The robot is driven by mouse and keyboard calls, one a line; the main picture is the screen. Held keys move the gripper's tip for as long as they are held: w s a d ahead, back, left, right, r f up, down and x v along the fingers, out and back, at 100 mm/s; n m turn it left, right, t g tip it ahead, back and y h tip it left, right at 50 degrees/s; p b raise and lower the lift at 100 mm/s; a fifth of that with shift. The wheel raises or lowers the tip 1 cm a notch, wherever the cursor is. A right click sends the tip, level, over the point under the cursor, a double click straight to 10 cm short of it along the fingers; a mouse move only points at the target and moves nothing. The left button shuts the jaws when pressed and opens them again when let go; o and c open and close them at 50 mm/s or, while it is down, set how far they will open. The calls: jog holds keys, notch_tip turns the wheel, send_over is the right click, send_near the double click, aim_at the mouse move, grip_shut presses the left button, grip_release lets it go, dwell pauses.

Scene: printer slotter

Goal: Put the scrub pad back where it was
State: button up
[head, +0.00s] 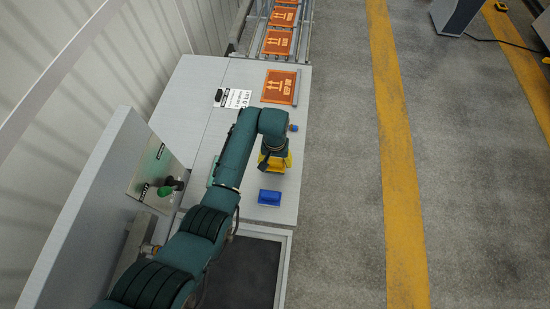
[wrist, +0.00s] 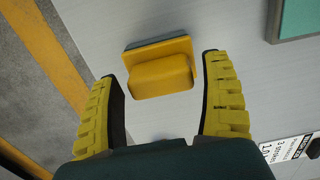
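A yellow block with a raised grip on a flat base (wrist: 160,67) lies on the grey tabletop. A blue block of similar size (head: 269,197) lies on the table nearer to me, outside the wrist view. I cannot tell from the frames which one is the scrub pad. My gripper (wrist: 158,72) is open, with its yellow ribbed fingers apart on either side of the yellow block. A gap shows on both sides, and I see no contact. In the head view my gripper (head: 275,160) points down at the table and partly hides the yellow block.
A white label sheet (head: 237,98) and an orange panel with arrows (head: 280,86) lie on the table's far part. A teal flat item (wrist: 298,18) lies beside the yellow block. A panel with a green knob (head: 165,190) stands left. The table's right edge borders open floor.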

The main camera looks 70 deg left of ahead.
aim_at(275, 161)
jog(key=shift+o, duration=0.3)
jog(key=shift+r, duration=0.15)
notch_tip(275, 161, up, 12)
jog(key=p, duration=0.1)
jog(key=w+d+r+m+t+y, duration=0.35)
jog(key=w+r, duration=0.25)
jog(key=w, duration=0.4)
jog(key=w+d+r+m+t+y, duration=0.1)
jog(key=w+d+r+m+t, duration=0.1)
jog(key=w+d+r+t, duration=0.5)
jog(key=w+d+r+m+t, duration=0.15)
jog(key=w+d+r, duration=0.35)
jog(key=d+r, duration=0.55)
jog(key=s+d+r+m+t+h, duration=0.2)
jog(key=s+d+r+t, duration=0.3)
jog(key=d+r, duration=0.6)
jog(key=s+d+r+m+t+h, duration=0.3)
jog(key=s+d+r+t, duration=0.2)
jog(key=d+r, duration=0.6)
jog(key=shift+s+d+m, duration=0.4)
jog(key=shift+s+d, duration=0.05)
jog(key=shift+s, duration=0.25)
jog(key=shift+f, duration=0.1)
